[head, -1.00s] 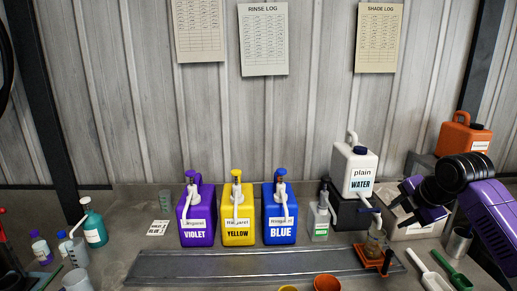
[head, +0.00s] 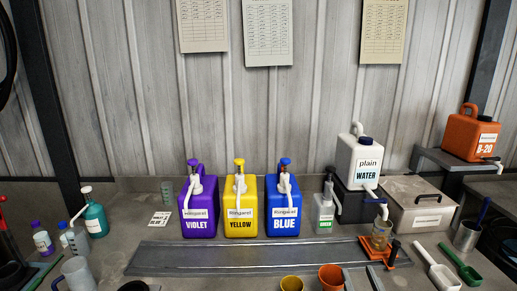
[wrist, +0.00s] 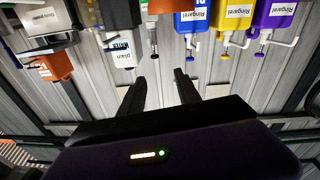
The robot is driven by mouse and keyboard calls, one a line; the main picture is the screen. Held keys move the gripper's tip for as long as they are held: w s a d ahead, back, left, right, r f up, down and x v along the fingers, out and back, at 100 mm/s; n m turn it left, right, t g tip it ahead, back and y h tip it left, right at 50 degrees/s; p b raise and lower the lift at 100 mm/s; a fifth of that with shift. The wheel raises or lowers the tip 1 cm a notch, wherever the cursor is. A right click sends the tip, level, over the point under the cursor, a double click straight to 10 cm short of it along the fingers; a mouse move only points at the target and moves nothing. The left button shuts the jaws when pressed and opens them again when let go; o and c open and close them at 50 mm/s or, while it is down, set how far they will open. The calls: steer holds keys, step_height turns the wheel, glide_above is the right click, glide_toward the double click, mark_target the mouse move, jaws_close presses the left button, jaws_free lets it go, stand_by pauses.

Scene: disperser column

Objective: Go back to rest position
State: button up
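My gripper (wrist: 160,82) shows in the wrist view with its two dark fingers apart and nothing between them. It is clear of the bottles, which appear upside down along the top of that view. In the head view my arm no longer covers the right side, and I cannot clearly make out my gripper there. The violet (head: 198,212), yellow (head: 240,212) and blue (head: 283,212) pump jugs stand upright in a row behind a long metal tray (head: 160,257).
A white water jug (head: 357,160) stands on a dark block, beside a grey case (head: 415,205). An orange canister (head: 470,135) sits on a raised shelf. A jar on an orange stand (head: 385,258), scoops (head: 440,270) and cups (head: 330,277) crowd the front right.

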steer(key=s+f+g+b, duration=0.1)
steer(key=s+f, duration=0.3)
steer(key=s, duration=0.9)
steer(key=s+a+f+m+g+b, duration=0.1)
steer(key=s+f, duration=0.3)
steer(key=s, duration=1)
steer(key=s+a+f+g+b, duration=0.1)
steer(key=s+f+g+b, duration=0.1)
steer(key=s, duration=1.1)
step_height(320, 180, down, 2)
steer(key=shift+s+f+b, duration=0.2)
steer(key=shift+s+b, duration=0.15)
steer(key=shift+b, duration=0.35)
